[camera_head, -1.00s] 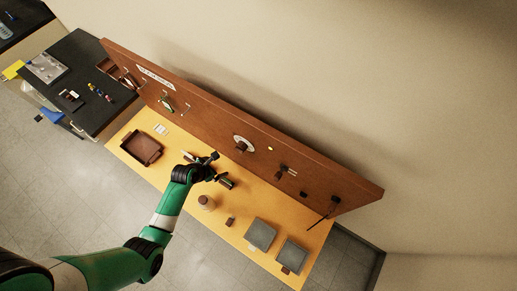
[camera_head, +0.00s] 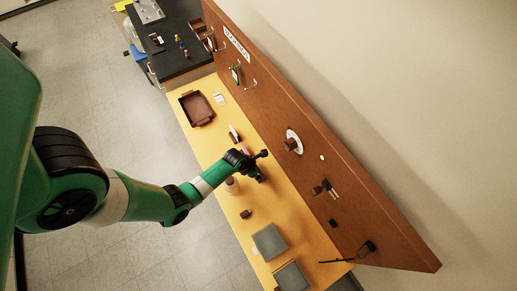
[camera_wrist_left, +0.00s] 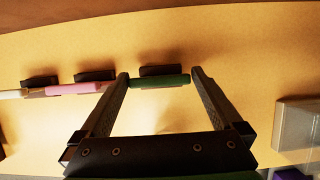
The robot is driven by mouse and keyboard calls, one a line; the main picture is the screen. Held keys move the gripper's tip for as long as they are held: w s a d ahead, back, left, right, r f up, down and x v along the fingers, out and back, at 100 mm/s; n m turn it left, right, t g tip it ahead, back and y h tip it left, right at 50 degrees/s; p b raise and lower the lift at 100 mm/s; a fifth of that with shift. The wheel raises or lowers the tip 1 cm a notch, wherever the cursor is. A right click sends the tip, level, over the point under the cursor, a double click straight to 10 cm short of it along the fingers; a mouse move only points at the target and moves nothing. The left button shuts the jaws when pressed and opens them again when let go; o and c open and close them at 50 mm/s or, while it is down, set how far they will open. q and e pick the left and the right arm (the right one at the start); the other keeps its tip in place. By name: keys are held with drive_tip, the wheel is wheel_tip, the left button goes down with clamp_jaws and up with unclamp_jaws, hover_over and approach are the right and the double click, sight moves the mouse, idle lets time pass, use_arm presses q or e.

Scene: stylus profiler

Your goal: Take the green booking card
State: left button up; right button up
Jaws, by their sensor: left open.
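The green card (camera_wrist_left: 160,81) lies edge-on in the left wrist view, in front of a dark block (camera_wrist_left: 162,70) on the yellow table. My left gripper (camera_wrist_left: 160,76) is open, with one finger at each end of the green card; contact cannot be told. In the head view my left gripper (camera_head: 258,166) is low over the table close to the brown board, and it hides the green card. A pink card (camera_wrist_left: 73,88) and a white card (camera_wrist_left: 14,93) stand in a row to its left. My right gripper is out of view.
The upright brown board (camera_head: 320,150) runs along the table's back, with a white dial (camera_head: 299,137) and hooks. A brown tray (camera_head: 197,108), a round container (camera_head: 232,185) and grey boxes (camera_head: 270,242) (camera_head: 292,277) stand on the table.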

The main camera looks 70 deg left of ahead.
use_arm(q)
drive_tip(key=b+x, duration=0.2)
drive_tip(key=x, duration=0.1)
drive_tip(key=shift+s+f, duration=0.1)
drive_tip(key=shift+f, duration=0.25)
drive_tip(key=shift+w+f+b, duration=0.2)
drive_tip(key=shift+f+b, duration=0.1)
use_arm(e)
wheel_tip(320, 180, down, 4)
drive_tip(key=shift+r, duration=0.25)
use_arm(q)
drive_tip(key=shift+c, duration=0.2)
drive_tip(key=c, duration=0.9)
wheel_tip(320, 180, up, 10)
drive_tip(key=p, duration=0.9)
drive_tip(key=shift+p, duration=0.3)
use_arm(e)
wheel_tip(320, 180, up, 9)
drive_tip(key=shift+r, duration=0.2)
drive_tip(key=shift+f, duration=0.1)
